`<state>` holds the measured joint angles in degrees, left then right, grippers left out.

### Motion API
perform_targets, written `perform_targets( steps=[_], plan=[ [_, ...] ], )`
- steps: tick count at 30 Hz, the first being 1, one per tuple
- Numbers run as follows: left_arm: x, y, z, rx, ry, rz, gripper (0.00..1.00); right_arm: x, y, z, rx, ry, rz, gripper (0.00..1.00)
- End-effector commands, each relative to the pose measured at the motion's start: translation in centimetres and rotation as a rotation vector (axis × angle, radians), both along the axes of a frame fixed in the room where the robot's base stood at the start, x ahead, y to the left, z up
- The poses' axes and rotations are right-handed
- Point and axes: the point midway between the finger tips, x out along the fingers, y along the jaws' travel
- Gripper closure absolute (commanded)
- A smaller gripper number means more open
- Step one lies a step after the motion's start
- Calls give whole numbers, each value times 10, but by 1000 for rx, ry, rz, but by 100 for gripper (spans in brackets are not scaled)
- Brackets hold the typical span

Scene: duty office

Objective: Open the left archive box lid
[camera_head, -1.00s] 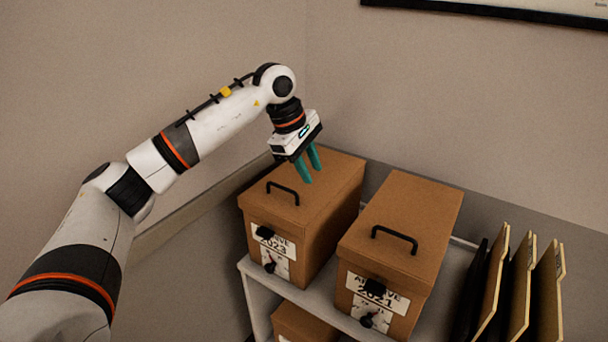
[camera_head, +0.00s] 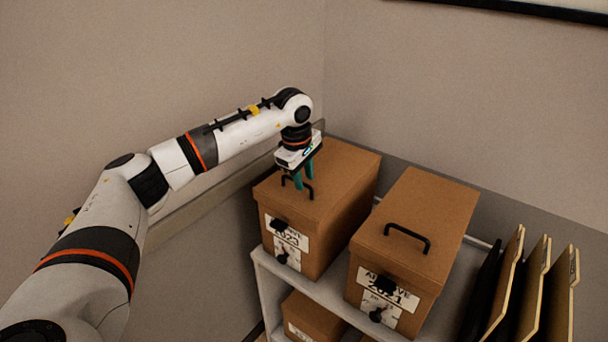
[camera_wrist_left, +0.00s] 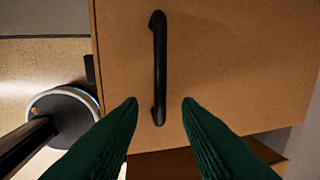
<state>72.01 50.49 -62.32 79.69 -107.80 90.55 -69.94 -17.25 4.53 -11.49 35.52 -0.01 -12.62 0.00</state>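The left archive box (camera_head: 345,165) is brown, labelled 2023, and stands on the shelf with its lid closed. Its black lid handle (camera_head: 308,190) is partly hidden behind my gripper in the head view. My left gripper (camera_head: 304,187) points down at the handle, its green fingers apart. In the left wrist view the handle (camera_wrist_left: 159,70) runs up the picture, with its near end between the open fingertips (camera_wrist_left: 160,103). The fingers do not visibly touch it. My right gripper is not in view.
A second brown box (camera_head: 430,215), labelled 2021, stands to the right with its lid closed. Several upright folders (camera_head: 535,285) are at the far right. A smaller brown box (camera_head: 313,318) sits on the shelf below. The wall is behind.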

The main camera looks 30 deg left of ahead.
Motion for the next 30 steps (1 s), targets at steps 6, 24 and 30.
perform_targets(
  steps=[6, 24, 30],
  plan=[
    [1, -1, -7, -1, -1, -1, 69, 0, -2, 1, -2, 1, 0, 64],
    [1, -1, -6, -1, -1, -1, 100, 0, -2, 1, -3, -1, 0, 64],
    [3, -1, 4, -2, -3, -1, 100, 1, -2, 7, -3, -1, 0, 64]
  ],
)
